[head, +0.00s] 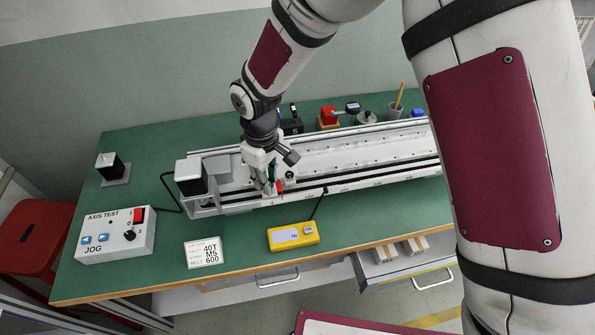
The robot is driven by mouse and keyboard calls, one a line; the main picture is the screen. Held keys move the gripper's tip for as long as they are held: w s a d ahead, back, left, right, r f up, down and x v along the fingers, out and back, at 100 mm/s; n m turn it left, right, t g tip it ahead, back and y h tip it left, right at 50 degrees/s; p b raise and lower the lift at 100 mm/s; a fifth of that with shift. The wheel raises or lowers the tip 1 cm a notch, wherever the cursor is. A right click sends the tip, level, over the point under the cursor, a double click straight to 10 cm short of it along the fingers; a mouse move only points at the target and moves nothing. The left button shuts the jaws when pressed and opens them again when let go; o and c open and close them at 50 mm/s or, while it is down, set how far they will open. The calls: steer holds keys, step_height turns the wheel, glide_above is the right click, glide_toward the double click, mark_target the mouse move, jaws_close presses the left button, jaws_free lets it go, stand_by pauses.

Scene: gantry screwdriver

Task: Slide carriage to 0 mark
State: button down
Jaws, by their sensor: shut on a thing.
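A long grey linear axis (365,150) lies across the green bench, with a motor block (190,177) at its left end. The carriage is near that left end, mostly hidden under my gripper (271,186). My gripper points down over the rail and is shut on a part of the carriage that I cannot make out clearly. A red pointer (280,187) and a small round green-yellow dial (290,174) show just right of the fingers.
A control box labelled AXIS TEST (115,235) stands at the left front. A white label card (203,253) and a yellow meter (292,235) lie in front of the rail. A black box (110,165) is at the back left.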

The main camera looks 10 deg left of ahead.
steer(key=shift+s+a, duration=0.35)
steer(key=shift+a, duration=0.4)
steer(key=shift+s+a, duration=0.35)
steer(key=shift+a, duration=0.5)
steer(key=c, duration=1.4)
jaws_free()
steer(key=shift+o, duration=0.2)
steer(key=shift+r, duration=0.1)
step_height(320, 180, up, 12)
